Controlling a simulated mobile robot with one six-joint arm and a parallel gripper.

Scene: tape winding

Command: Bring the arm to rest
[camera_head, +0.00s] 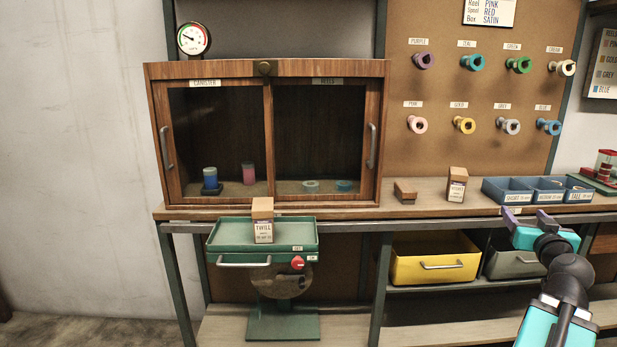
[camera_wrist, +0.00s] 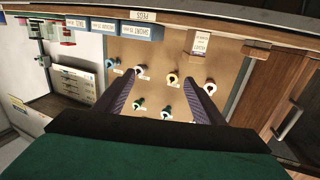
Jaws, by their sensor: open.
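My gripper (camera_head: 528,218) is at the right of the head view, raised in front of the bench near the blue bins. Its two purple fingers are apart with nothing between them. In the wrist view my gripper (camera_wrist: 160,98) also shows open and empty, with the pegboard and its spools beyond the fingers. My arm reaches up from the lower right corner and touches nothing that I can see.
A wooden cabinet (camera_head: 267,68) with glass doors stands on the bench (camera_head: 345,212). A green scale tray (camera_head: 225,235) holds a TWILL box (camera_head: 263,230). Blue bins (camera_head: 505,192) sit behind my gripper. A yellow drawer (camera_head: 433,268) is below. Spools hang on the pegboard (camera_head: 480,95).

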